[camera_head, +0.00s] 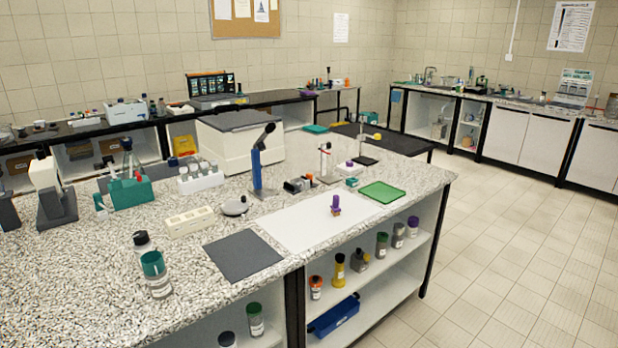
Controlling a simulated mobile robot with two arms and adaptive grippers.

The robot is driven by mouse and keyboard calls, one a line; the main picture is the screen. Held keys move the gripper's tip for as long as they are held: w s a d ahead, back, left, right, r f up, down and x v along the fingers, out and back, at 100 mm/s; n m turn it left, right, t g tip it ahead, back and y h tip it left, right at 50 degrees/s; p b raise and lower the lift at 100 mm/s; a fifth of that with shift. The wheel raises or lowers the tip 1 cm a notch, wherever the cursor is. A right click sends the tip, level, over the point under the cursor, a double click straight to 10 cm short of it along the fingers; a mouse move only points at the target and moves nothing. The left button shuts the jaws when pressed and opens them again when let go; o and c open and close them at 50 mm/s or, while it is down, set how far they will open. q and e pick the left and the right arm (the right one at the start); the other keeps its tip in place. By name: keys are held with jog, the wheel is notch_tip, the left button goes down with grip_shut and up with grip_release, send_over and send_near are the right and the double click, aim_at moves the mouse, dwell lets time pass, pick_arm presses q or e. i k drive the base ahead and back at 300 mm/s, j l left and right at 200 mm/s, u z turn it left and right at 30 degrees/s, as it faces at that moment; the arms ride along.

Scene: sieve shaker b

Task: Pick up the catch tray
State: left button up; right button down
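Two things here are tray-like, and I cannot tell which one is the catch tray. A flat green tray or mat (382,192) lies at the right end of the speckled bench, beside a white sheet. A blue tray-like container (334,316) sits on the lower shelf under the bench, near the front. Neither of my grippers is in view.
The speckled bench (90,281) carries a white sheet (314,219) with a small purple-topped item (336,205), a dark grey mat (242,256), a blue stand (257,168) and a large white box (241,140). Bottles line the shelf below. Tiled floor at right (520,260) is clear.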

aim_at(300, 183)
jog(key=u, duration=0.5)
jog(key=l+u, duration=0.35)
jog(key=i+l+u, duration=0.1)
jog(key=l+u, duration=0.65)
jog(key=l, duration=0.15)
jog(key=k, duration=0.05)
